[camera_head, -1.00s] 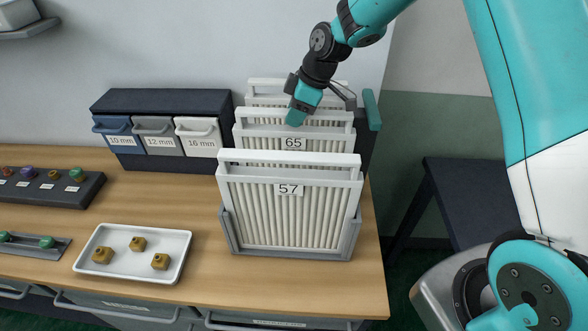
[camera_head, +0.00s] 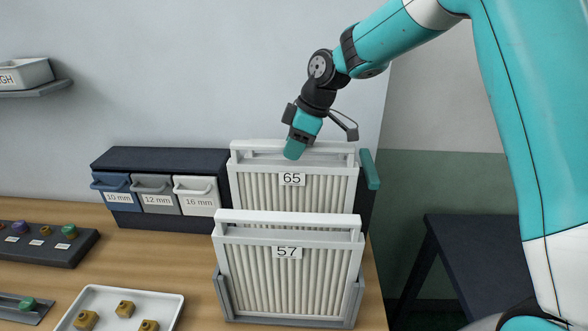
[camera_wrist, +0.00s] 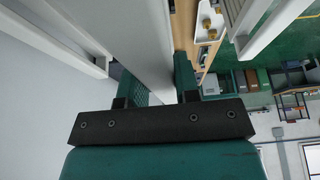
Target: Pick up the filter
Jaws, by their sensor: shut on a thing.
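The filter labelled 65 (camera_head: 293,197) is a white pleated panel in a white frame with a top handle bar. It stands upright behind the filter labelled 57 (camera_head: 288,280), with its top well above that one. My gripper (camera_head: 294,151) comes from above and is shut on the top bar of filter 65. In the wrist view, the white bar (camera_wrist: 148,40) runs between the green fingers of my gripper (camera_wrist: 157,78). Filter 57 sits in a grey holder (camera_head: 223,300) at the front. The lower part of filter 65 is hidden behind filter 57.
Bins marked 10 mm (camera_head: 118,188), 12 mm (camera_head: 157,192) and 16 mm (camera_head: 196,195) stand left of the filters. A white tray (camera_head: 172,300) holds brass parts at the front left. A dark table (camera_head: 470,240) is on the right. The wall is behind.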

